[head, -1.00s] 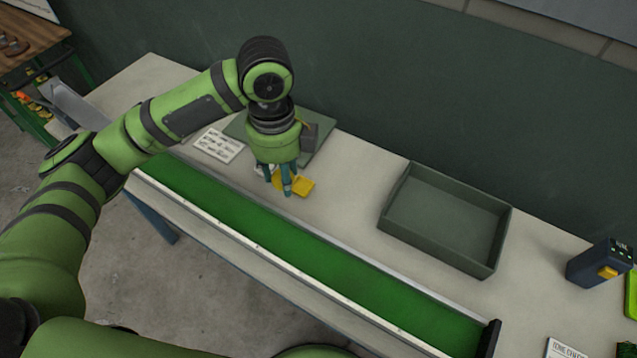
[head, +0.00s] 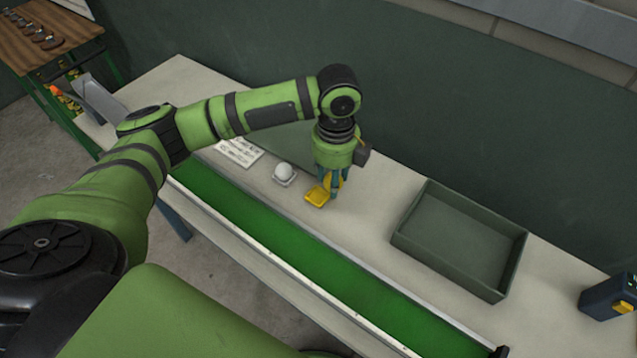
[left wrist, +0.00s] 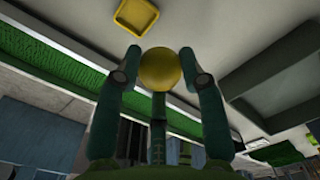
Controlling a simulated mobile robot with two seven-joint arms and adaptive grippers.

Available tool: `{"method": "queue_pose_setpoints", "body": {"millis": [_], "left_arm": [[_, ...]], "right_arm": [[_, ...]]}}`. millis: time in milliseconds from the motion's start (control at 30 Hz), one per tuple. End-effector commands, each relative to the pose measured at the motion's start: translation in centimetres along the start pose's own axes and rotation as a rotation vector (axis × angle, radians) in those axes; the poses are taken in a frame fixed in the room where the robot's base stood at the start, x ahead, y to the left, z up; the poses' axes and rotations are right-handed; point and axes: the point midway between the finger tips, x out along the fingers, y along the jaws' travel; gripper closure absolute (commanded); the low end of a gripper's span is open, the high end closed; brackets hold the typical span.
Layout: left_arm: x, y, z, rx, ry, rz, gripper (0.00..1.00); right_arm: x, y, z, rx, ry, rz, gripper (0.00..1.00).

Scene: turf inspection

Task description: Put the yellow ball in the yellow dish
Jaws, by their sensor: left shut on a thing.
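My left gripper (head: 333,190) is shut on the yellow ball (left wrist: 160,69), which sits between its two fingertips in the left wrist view. In the head view a bit of the ball's yellow shows between the fingers. The yellow dish (head: 316,198) is a small square dish on the light table, just left of the fingertips in the head view. It also shows in the left wrist view (left wrist: 136,18), where it looks empty and apart from the ball. My right gripper is not in view.
A white ball (head: 283,171) sits on a small white dish left of the yellow one. A green belt (head: 270,232) runs along the table's front. A grey-green tray (head: 408,238) stands to the right, with a dark blue device (head: 603,298) beyond it. A printed card (head: 240,152) lies left.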

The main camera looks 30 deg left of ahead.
Motion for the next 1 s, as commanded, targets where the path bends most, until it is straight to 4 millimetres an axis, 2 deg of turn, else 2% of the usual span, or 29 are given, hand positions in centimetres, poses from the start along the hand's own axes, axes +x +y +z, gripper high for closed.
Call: {"method": "queue_pose_setpoints", "body": {"millis": [100, 267, 367, 600, 1000], "left_arm": [[1.2, 1.1, 2.1, -0.003, 0.000, 0.003, 0.90], [2.2, 1.7, 3.4, 0.000, 0.001, -0.001, 0.90], [2.9, 1.8, 3.6, 0.001, 0.001, 0.001, 0.90], [6.1, 1.9, 3.5, 0.001, 0.001, 0.002, 0.90], [6.7, 1.8, 3.5, 0.002, 0.000, -0.001, 0.90]], "right_arm": [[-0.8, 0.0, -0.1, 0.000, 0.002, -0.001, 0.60], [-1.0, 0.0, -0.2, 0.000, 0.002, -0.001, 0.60], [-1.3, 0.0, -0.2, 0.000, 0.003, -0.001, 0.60], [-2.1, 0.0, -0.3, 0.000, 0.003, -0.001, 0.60], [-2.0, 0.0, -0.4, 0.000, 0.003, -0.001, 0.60]]}}
